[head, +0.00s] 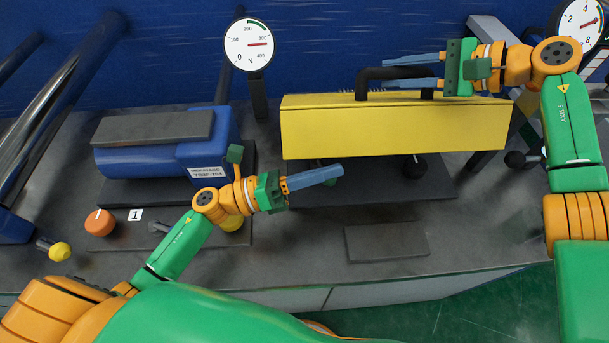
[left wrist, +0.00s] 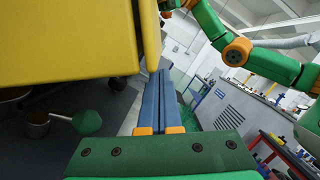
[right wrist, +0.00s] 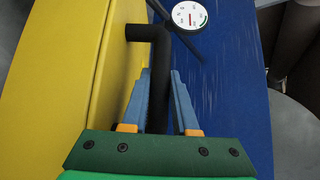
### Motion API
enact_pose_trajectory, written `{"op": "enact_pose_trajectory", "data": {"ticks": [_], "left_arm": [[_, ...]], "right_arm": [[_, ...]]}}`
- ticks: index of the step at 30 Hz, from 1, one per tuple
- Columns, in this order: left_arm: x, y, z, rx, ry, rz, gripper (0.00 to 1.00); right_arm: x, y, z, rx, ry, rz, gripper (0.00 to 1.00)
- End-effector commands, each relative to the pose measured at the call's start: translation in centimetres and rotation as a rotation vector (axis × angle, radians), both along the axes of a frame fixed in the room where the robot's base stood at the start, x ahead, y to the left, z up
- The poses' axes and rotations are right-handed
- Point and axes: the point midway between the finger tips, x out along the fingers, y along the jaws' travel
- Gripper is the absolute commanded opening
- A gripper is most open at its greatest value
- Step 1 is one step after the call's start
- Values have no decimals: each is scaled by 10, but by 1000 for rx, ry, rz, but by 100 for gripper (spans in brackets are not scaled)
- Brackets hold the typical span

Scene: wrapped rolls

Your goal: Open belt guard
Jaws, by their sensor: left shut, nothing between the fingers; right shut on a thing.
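The belt guard (head: 395,135) is a long yellow cover in the middle of the head view, with a black bar handle (head: 363,84) at its top rear. It fills the upper left of the left wrist view (left wrist: 60,45) and the left of the right wrist view (right wrist: 60,75). My right gripper (head: 385,73) is shut on the handle; its blue fingers stand either side of the black bar in the right wrist view (right wrist: 159,80). My left gripper (head: 340,171) is shut and empty, just in front of the guard's lower edge. What lies under the guard is mostly hidden.
A blue motor (head: 135,160) stands left of the guard. A dial gauge (head: 249,45) rises behind, and another (head: 581,25) is at the top right. An orange knob (head: 99,222) and a yellow knob (head: 60,251) are at front left. A flat grey plate (head: 387,241) lies in front.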

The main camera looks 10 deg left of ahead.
Motion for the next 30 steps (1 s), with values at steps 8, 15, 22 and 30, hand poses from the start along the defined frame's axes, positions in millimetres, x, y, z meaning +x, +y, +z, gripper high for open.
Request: {"op": "enact_pose_trajectory", "data": {"ticks": [8,15,22,30], "left_arm": [[12,-24,6,-1,1,0,0],[12,-25,5,-1,2,1,0],[16,-23,19,0,-2,0,0],[18,-22,25,-7,-1,6,0]], "right_arm": [[0,0,1,2,-3,0,0],[0,0,1,2,-2,-1,0],[0,0,1,1,-2,0,0],[-1,0,-3,-6,7,4,0]]}}
